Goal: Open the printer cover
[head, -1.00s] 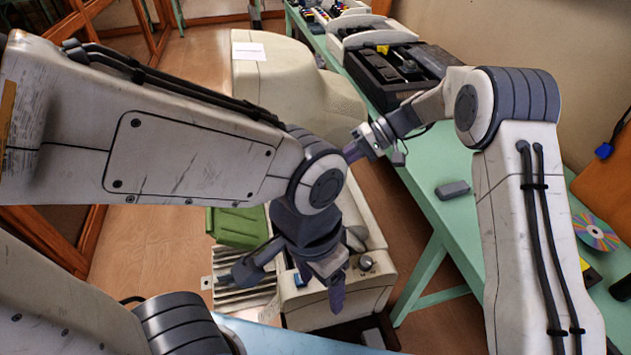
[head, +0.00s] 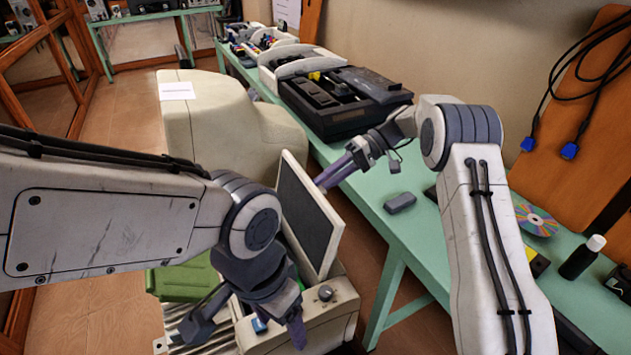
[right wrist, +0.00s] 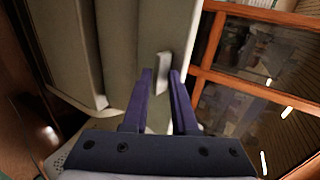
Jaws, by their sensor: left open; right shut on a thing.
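The beige printer (head: 330,316), with a round knob on its front, stands low in front of me in the head view. Its cover (head: 312,222), a pale frame with a dark inner face, stands raised and steeply tilted above the body. My right gripper (head: 322,184) is at the cover's upper right edge and is shut on it. In the right wrist view its purple fingers (right wrist: 161,78) are around a small pale tab (right wrist: 163,70). My left gripper (head: 247,330) is open and empty above the printer's front; the left arm hides part of the printer.
A green table (head: 385,228) runs along the right, with a dark open device (head: 335,100), a grey block (head: 399,203) and a disc (head: 536,219) on it. A large beige machine (head: 220,125) stands behind the printer. Wooden floor (head: 135,125) lies open at the left.

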